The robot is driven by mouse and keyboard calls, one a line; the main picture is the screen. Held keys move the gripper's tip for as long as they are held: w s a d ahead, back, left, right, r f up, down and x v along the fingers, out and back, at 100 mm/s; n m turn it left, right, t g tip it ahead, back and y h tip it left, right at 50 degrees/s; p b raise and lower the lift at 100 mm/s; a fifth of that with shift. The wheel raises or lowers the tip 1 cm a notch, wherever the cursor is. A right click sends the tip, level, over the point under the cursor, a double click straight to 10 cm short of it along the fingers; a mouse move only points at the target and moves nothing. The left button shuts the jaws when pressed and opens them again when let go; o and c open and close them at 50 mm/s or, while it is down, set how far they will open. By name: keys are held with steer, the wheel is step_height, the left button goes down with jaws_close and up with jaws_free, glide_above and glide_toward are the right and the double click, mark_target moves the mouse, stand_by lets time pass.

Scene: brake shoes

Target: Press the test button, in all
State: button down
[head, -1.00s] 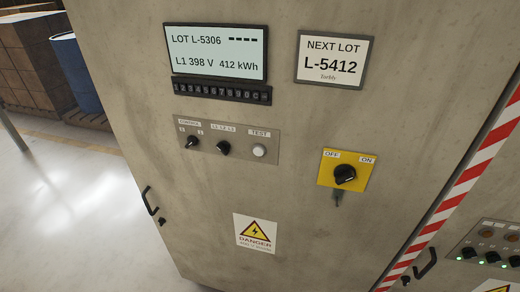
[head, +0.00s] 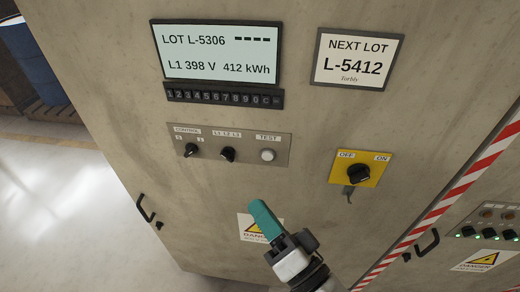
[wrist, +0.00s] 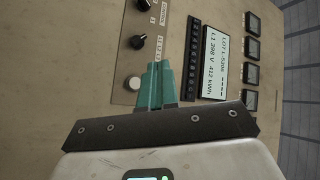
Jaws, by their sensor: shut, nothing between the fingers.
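The test button (head: 268,155) is a round white button at the right end of a small grey panel (head: 217,157), under the label TEST. Two black knobs sit left of it, labelled CONTROL and L1 L2 L3. In the wrist view the button (wrist: 133,82) shows just left of my fingertips. My gripper (head: 261,208) has teal fingers, shut and empty. In the head view its tips appear below the button, in front of the cabinet. They look apart from the button; the exact distance to the cabinet face is unclear.
A display (head: 217,52) reads LOT L-5306, with a number keypad (head: 222,96) under it. A NEXT LOT L-5412 card (head: 352,77) hangs to its right. A yellow OFF/ON switch (head: 345,181) with a key is right of the button. The danger sign (head: 248,224) is partly hidden by my gripper.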

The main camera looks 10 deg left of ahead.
mark_target(267, 157)
stand_by(0.3)
steer(key=w+b, duration=0.2)
steer(key=w, duration=0.6)
steer(key=shift+w+d+b, duration=0.15)
steer(key=shift+w+b, duration=0.2)
steer(key=shift+w, duration=0.05)
steer(key=shift+w, duration=0.15)
stand_by(1.8)
steer(key=shift+w, duration=0.25)
steer(key=shift+w+b, duration=0.45)
stand_by(0.6)
steer(key=shift+s, duration=0.85)
steer(key=shift+s+p, duration=0.1)
steer(key=shift+p, duration=0.2)
